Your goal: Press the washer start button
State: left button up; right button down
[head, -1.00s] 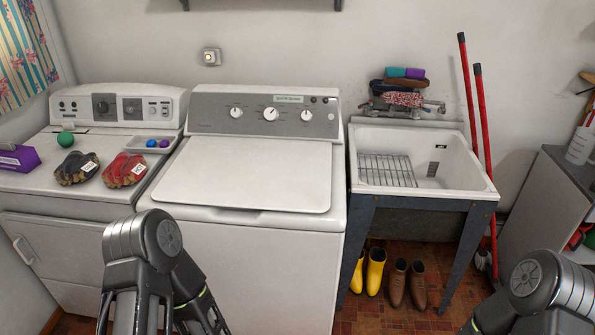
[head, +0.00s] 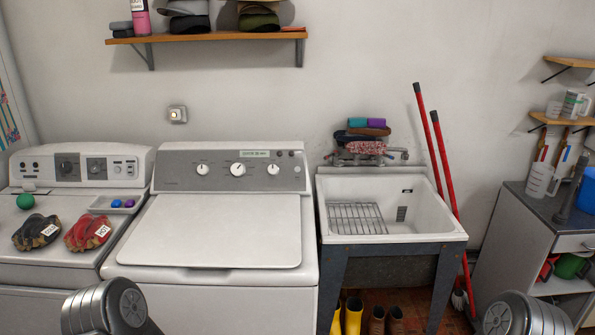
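The washer (head: 218,230) stands in the middle of the head view, with its white lid closed. Its grey control panel (head: 228,172) at the back carries three white knobs, a small label (head: 255,154) and small dark round buttons (head: 285,154) at the upper right. Which one is the start button cannot be read at this size. Parts of my two arms show at the bottom edge, one in front of the washer's left side and one at the lower right. Both grippers are out of the picture.
A dryer (head: 70,250) at left holds gloves (head: 87,233), a green ball (head: 25,201) and a small tray (head: 115,204). A utility sink (head: 385,235) stands right of the washer, with red poles (head: 445,160) behind. Boots (head: 353,315) sit under it. A cabinet (head: 515,250) is farther right.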

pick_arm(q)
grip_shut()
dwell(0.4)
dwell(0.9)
